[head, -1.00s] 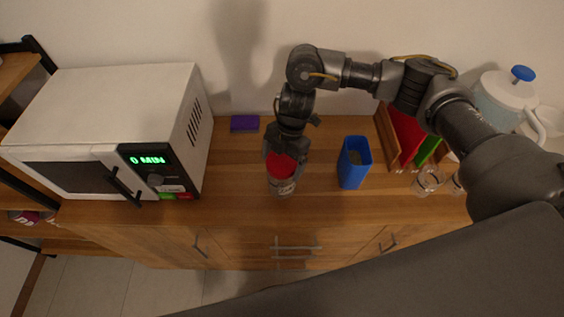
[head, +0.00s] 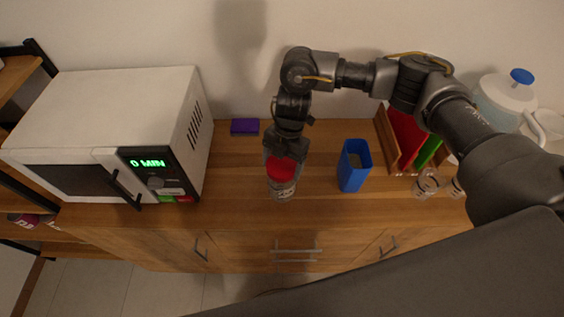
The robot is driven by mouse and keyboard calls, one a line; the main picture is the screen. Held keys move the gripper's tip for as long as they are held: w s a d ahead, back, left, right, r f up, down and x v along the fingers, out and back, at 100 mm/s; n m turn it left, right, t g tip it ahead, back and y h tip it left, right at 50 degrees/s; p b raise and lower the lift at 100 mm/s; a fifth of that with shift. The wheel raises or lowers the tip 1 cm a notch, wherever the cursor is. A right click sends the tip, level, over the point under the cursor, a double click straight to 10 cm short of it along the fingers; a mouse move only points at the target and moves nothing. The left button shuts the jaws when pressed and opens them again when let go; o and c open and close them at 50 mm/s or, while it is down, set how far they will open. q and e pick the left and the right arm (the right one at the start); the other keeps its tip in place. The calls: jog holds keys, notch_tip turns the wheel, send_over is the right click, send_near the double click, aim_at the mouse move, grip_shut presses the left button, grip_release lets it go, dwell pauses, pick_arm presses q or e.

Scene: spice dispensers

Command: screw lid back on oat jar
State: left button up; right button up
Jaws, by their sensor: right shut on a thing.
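The oat jar (head: 283,190) stands upright on the wooden counter, near its front edge. It has a pale, printed body. The red lid (head: 281,171) sits at the top of the jar, and I cannot tell whether it is threaded on. My right gripper (head: 283,160) reaches down from above and is shut on the red lid, its fingers partly covering the lid's far side. My left gripper is not in view.
A blue open container (head: 354,166) stands to the right of the jar. A white microwave (head: 110,130) is at left, and a purple block (head: 245,127) lies at the back. Glass jars (head: 427,184) and a white-and-blue pitcher (head: 505,103) are at right. Counter between microwave and jar is clear.

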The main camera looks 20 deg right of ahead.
jog(key=shift+r+m+t+y+p, duration=0.1)
jog(key=shift+m+t+y+p, duration=0.2)
jog(key=shift+m+p, duration=1.45)
jog(key=m+t+p, duration=0.1)
jog(key=m+p, duration=0.2)
jog(key=p, duration=0.1)
jog(key=shift+m, duration=0.35)
jog(key=shift+m+p, duration=0.5)
jog(key=shift+f, duration=0.2)
jog(key=m+t, duration=0.1)
jog(key=m, duration=0.1)
jog(key=shift+s+m, duration=0.1)
jog(key=shift+m, duration=0.2)
jog(key=m+t, duration=0.1)
jog(key=m, duration=0.5)
jog(key=shift+m+t, duration=0.3)
jog(key=shift+m, duration=0.1)
